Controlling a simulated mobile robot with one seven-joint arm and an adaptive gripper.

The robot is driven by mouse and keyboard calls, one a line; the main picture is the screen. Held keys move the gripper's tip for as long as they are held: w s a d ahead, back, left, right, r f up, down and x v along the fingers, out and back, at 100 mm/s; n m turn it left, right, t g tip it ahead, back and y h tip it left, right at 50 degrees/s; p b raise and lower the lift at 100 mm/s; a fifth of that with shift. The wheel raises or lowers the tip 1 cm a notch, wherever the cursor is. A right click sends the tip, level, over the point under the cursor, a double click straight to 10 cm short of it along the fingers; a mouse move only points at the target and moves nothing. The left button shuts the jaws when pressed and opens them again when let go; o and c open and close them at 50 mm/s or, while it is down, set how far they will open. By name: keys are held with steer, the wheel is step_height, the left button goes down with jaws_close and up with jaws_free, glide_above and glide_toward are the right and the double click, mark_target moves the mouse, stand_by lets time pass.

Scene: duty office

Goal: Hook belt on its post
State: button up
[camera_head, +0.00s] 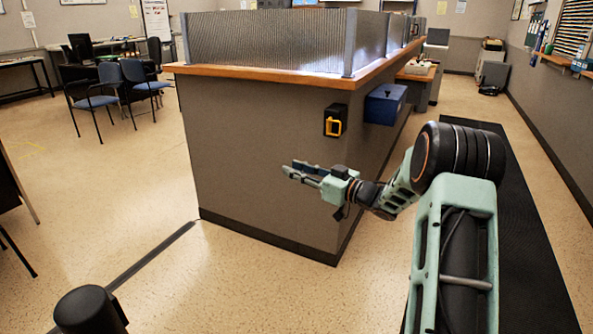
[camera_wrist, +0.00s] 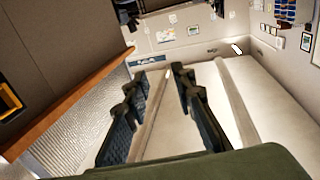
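A black belt unit (camera_head: 335,121) with a yellow handle (camera_head: 333,127) is mounted on the grey side of the counter, below its wooden edge. Part of a yellow handle in a dark housing also shows at the left edge of the wrist view (camera_wrist: 8,100). A black post top (camera_head: 90,310) stands at the bottom left of the head view; its lower part is cut off. My gripper (camera_head: 288,170) is in front of the counter side, below and left of the belt unit, apart from it. In the wrist view its two fingers (camera_wrist: 156,72) are spread with nothing between them.
The grey counter (camera_head: 265,160) fills the middle, with a glass screen on top. A blue box (camera_head: 385,103) is mounted on its right side. A dark strip (camera_head: 150,255) runs across the floor from the counter towards the post. Open floor lies left; blue chairs (camera_head: 140,80) stand farther back.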

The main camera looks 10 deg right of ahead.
steer(key=v, duration=1.2)
